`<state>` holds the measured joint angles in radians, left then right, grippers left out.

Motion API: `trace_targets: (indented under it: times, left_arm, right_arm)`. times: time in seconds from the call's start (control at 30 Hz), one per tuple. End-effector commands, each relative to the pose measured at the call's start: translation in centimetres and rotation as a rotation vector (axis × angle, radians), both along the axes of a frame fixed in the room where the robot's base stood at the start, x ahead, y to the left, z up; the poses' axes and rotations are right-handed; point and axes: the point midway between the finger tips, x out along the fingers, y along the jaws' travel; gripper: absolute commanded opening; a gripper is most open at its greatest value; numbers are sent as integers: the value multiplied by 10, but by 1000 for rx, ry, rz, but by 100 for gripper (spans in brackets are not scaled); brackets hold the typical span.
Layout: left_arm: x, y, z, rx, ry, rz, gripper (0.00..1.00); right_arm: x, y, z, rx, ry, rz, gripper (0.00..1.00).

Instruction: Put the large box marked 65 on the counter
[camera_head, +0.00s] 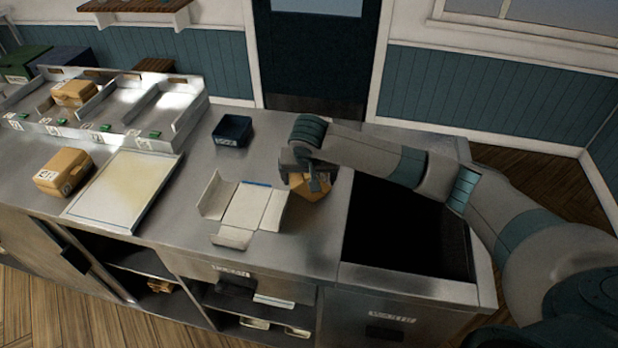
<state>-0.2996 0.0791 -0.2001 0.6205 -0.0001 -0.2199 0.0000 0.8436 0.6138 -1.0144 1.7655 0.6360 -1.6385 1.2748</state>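A large tan box (62,172) sits on the left part of the counter (205,235). It has a dark printed mark on its front, too small to read surely. A second tan box (73,93) lies in the slotted metal rack behind it. My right gripper (316,184) points down at a brown object (310,191) near the dark basin. The gripper partly hides this object, and I cannot tell whether the fingers grip it. My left gripper is not in view.
An opened white carton (252,206) lies flat left of my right gripper. A dark bin (232,130) stands behind it. A pale board (124,187) lies beside the large box. The black basin (405,230) is sunk at the right. Open shelves are below.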

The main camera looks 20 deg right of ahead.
Motion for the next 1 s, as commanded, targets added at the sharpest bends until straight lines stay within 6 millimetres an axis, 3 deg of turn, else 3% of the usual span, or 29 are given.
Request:
trace_targets:
  times: [0.17, 0.5, 0.53, 0.6, 1.0]
  left_arm:
    - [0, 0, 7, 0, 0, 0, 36]
    - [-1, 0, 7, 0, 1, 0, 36]
    - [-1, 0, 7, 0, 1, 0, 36]
    - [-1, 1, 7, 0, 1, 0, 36]
    - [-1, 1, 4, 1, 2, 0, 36]
  right_arm:
    - [0, 0, -12, 0, -1, 0, 64]
    - [0, 0, -14, 0, 0, 0, 64]
    - [0, 0, -15, 0, 0, 0, 89]
    - [0, 0, -14, 0, 0, 0, 100]
    - [-1, 1, -9, 0, -1, 0, 100]
